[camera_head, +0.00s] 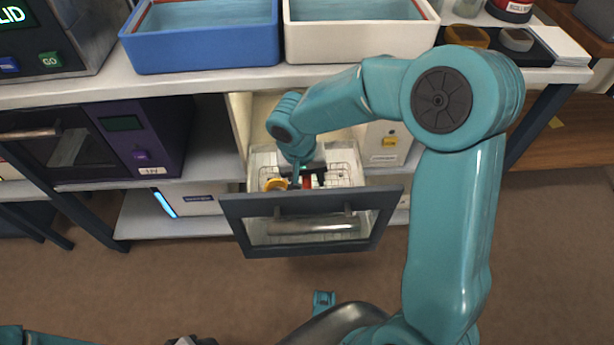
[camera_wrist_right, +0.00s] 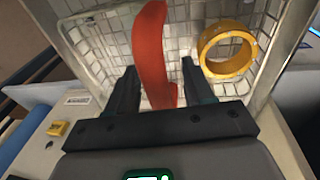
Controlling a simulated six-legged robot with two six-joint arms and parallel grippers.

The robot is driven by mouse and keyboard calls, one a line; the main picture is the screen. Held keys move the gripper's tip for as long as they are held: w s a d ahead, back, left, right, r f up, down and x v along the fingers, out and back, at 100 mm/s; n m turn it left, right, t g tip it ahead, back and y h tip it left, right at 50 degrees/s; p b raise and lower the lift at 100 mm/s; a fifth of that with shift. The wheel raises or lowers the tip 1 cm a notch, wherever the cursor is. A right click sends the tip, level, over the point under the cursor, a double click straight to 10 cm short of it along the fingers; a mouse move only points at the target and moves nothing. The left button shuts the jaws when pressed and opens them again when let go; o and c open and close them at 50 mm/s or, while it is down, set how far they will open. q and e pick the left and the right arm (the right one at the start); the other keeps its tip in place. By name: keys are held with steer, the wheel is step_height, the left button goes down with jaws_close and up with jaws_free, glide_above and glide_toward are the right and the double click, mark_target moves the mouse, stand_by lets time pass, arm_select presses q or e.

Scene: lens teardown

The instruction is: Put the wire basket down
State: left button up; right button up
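A yellow ring (camera_wrist_right: 228,50) lies in the basket to the right. My right gripper (camera_head: 302,182) reaches down into the basket. Its fingers (camera_wrist_right: 158,75) stand on either side of the red strip, with gaps showing. Only a dark part at the bottom edge may be my left gripper; its fingers are hidden.
The glass-windowed door (camera_head: 312,243) juts out in front of the basket. A blue tray (camera_head: 205,42) and a white tray (camera_head: 360,42) stand on the bench above. A purple machine (camera_head: 150,140) is to the left. The floor in front is clear.

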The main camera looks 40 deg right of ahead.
steer(key=shift+r, duration=0.3)
step_height(320, 180, up, 12)
steer(key=a+p, duration=0.2)
steer(key=p, duration=0.2)
steer(key=shift+f, duration=0.25)
steer(key=shift+s, duration=0.1)
